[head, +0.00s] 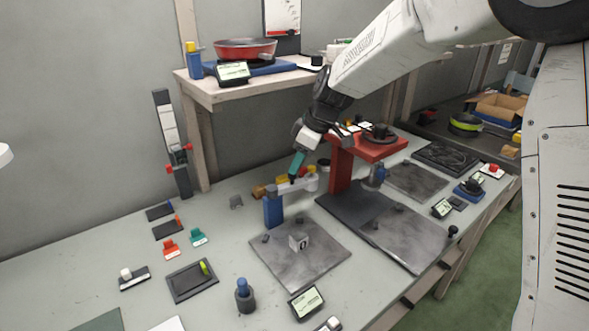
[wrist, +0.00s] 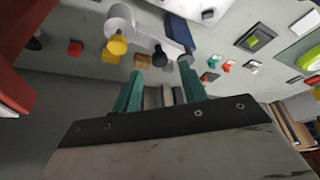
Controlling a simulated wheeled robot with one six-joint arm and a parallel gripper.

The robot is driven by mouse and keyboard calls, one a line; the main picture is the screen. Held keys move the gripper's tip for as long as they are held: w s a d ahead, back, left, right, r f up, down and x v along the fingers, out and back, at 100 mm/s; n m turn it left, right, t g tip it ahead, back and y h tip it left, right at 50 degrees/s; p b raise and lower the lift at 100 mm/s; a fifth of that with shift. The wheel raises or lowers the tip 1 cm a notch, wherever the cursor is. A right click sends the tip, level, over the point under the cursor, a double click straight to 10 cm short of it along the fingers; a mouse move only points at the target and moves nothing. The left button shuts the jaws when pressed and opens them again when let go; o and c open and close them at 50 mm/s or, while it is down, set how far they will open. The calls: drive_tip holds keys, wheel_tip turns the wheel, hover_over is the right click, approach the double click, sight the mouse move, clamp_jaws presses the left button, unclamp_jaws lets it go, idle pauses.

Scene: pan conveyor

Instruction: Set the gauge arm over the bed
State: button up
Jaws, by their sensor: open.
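The gauge arm (head: 298,185) is a pale grey bar on top of a blue post (head: 273,209). It runs right from the post, along the back of a grey metal bed plate (head: 290,268), and appears beyond its far edge. A pale cylinder with a yellow knob is at its right end. The wrist view also shows the gauge arm (wrist: 145,40), with a dark knob (wrist: 160,56) and the blue post (wrist: 178,30). My gripper (head: 297,172) has teal fingers and hangs just above the bar. Its fingers (wrist: 160,80) are apart and empty, near the dark knob; contact is unclear.
A grey block (head: 299,242) sits on the bed plate. A red stand (head: 341,165) rises close to the right of my gripper. A shelf (head: 240,91) with a red pan (head: 245,48) stands behind. A blue-topped peg (head: 244,294) and a small display (head: 306,303) stand in front.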

sight(289, 184)
drive_tip(key=shift+x, duration=1.75)
drive_tip(key=shift+c, duration=0.3)
clamp_jaws()
drive_tip(key=shift+d, duration=0.1)
